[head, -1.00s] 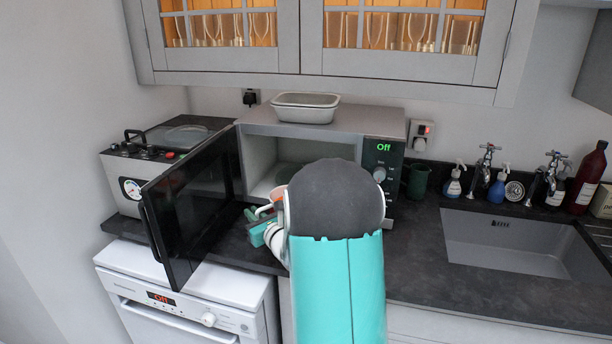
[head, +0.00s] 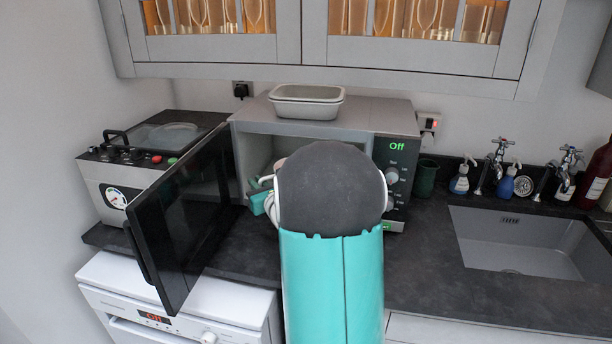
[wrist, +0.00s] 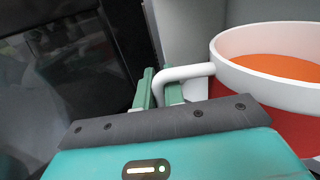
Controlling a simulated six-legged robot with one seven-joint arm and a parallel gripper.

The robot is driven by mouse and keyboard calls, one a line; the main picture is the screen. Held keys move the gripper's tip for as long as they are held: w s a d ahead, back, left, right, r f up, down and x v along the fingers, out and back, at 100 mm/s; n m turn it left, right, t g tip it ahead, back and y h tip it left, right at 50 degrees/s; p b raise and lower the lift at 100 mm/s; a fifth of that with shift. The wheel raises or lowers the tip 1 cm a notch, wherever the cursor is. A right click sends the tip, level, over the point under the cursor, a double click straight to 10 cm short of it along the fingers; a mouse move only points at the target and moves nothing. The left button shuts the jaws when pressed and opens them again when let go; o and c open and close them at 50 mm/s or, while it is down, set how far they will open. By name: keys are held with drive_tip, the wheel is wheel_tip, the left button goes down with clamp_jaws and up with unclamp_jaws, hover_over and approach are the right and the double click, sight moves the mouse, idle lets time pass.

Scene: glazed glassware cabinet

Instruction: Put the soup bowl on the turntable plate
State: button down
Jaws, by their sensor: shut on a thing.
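The soup bowl (wrist: 262,120) is red outside with a white rim and orange contents, at the right of the wrist view. My gripper (wrist: 160,88) is shut on its white handle (wrist: 190,74), with the green fingers on either side of it. The bowl looks upright. In the head view my gripper (head: 262,196) is at the open front of the microwave (head: 262,152), and my arm hides most of the bowl. The turntable plate inside cannot be made out; my arm covers most of the cavity.
The microwave's black door (head: 184,222) stands swung open to the left, close beside my gripper. Grey containers (head: 306,103) sit on top of the microwave. A green cup (head: 424,178) and the sink (head: 520,240) are to the right. A white dishwasher (head: 190,310) is below left.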

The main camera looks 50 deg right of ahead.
drive_tip(key=w+d, duration=0.4)
drive_tip(key=d, duration=0.5)
drive_tip(key=w+d, duration=0.5)
drive_tip(key=d, duration=0.3)
wheel_tip(320, 180, down, 6)
drive_tip(key=shift+s+d, duration=0.1)
drive_tip(key=shift+d, duration=0.05)
drive_tip(key=shift+d+f, duration=0.15)
drive_tip(key=shift+f, duration=0.2)
drive_tip(key=c, duration=1.5)
unclamp_jaws()
drive_tip(key=shift+f, duration=0.1)
